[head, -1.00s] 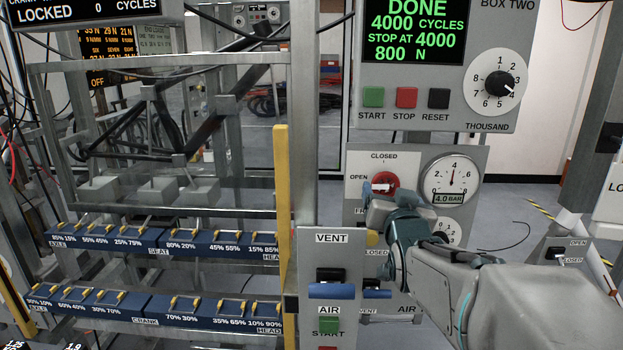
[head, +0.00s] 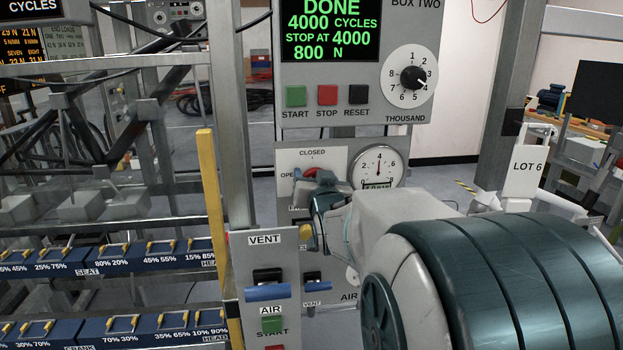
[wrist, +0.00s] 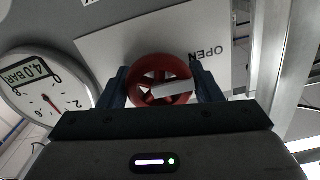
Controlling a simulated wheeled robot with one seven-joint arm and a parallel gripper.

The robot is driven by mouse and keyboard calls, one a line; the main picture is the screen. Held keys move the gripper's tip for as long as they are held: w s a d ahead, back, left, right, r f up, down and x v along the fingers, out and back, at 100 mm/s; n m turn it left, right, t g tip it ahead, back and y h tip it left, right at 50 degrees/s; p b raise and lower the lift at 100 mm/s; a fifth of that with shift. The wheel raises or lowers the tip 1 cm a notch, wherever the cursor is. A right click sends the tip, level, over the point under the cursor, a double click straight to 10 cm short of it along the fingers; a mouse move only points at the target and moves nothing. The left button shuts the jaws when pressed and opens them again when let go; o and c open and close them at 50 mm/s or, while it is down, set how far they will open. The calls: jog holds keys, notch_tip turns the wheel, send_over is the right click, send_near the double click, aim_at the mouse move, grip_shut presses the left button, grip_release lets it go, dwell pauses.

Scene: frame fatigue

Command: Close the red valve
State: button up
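The red valve (wrist: 165,63) is a round handwheel with a white bar across it. In the wrist view the bar lies roughly sideways, toward the upside-down OPEN label (wrist: 207,53). My gripper (wrist: 160,76) has its two dark fingers apart, one on each side of the wheel. I cannot tell whether they touch the rim. In the head view a sliver of the red valve (head: 311,173) shows below CLOSED, and my gripper (head: 318,188) and wrist cover the rest.
A pressure gauge (head: 379,166) reading about 4 bar sits right of the valve. A grey post with a VENT switch (head: 267,277) and a yellow upright (head: 212,220) stand close left of my arm. The control box (head: 355,95) hangs above.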

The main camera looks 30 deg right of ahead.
jog(key=c, duration=0.4)
jog(key=shift+c, duration=0.2)
jog(key=shift+f+b, duration=0.1)
jog(key=shift+b, duration=0.2)
jog(key=m+b, duration=0.2)
jog(key=b, duration=0.1)
jog(key=shift+f+m, duration=0.2)
jog(key=shift+m, duration=0.2)
jog(key=m+b, duration=0.6)
jog(key=b, duration=0.1)
jog(key=shift+f, duration=0.1)
jog(key=m+b, duration=0.4)
jog(key=b, duration=0.1)
jog(key=shift+d+m, duration=0.1)
jog(key=shift+m, duration=0.3)
jog(key=shift+m+b, duration=1.3)
jog(key=shift+m, duration=0.9)
jog(key=shift+r, duration=0.2)
